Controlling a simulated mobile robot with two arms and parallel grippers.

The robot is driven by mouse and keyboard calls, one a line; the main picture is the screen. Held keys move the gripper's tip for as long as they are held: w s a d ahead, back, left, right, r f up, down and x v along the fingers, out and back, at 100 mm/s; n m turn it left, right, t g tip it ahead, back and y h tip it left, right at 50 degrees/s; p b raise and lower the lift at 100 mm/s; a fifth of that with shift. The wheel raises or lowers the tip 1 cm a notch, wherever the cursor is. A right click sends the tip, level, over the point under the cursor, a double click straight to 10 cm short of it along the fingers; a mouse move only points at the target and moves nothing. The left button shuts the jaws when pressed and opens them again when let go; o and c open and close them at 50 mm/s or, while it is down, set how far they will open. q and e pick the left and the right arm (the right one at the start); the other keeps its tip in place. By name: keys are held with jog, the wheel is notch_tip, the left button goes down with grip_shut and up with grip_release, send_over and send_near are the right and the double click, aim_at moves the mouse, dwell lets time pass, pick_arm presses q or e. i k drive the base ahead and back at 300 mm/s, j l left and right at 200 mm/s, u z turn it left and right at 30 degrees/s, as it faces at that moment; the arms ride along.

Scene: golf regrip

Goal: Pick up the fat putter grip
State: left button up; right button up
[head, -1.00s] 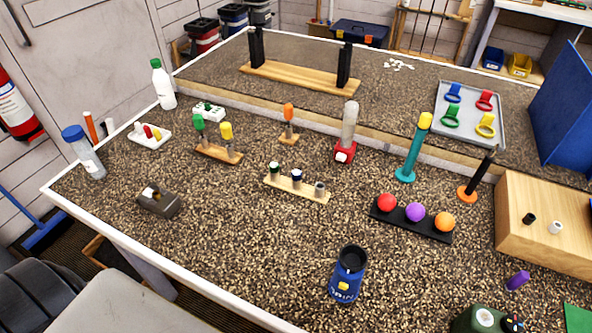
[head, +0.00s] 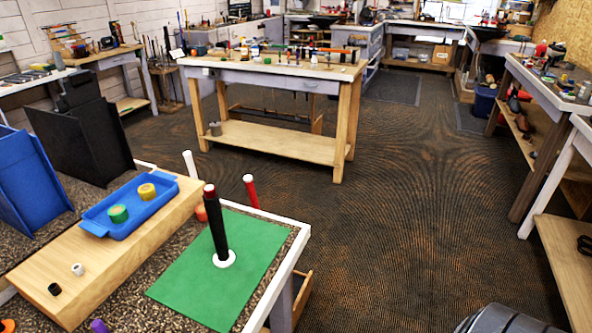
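A thick black grip (head: 216,228) with a red top stands upright in a white round base (head: 224,259) on a green mat (head: 184,284), near the table's right corner. It looks like the fat putter grip. Neither of my grippers shows in the head view, so their distance from the grip and their state are hidden.
A blue tray (head: 93,228) with a green and a yellow roll sits on a wooden box (head: 62,262) left of the mat. White and red sticks (head: 250,190) rise beyond the table edge. Blue (head: 32,178) and black panels (head: 75,140) stand at left. Open floor (head: 410,220) lies right.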

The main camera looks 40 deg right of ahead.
aim_at(224, 257)
jog(key=l+z, duration=0.2)
jog(key=z, duration=0.35)
jog(key=j+u, duration=0.15)
jog(key=u, duration=0.25)
jog(key=j+u, duration=0.1)
jog(key=u, duration=0.25)
jog(key=j+u, duration=0.15)
jog(key=u, duration=0.25)
jog(key=j+u, duration=0.15)
jog(key=u, duration=0.2)
jog(key=l+z, duration=0.15)
jog(key=z, duration=0.35)
jog(key=l+z, duration=0.2)
jog(key=z, duration=0.3)
jog(key=l+z, duration=0.2)
jog(key=z, duration=0.3)
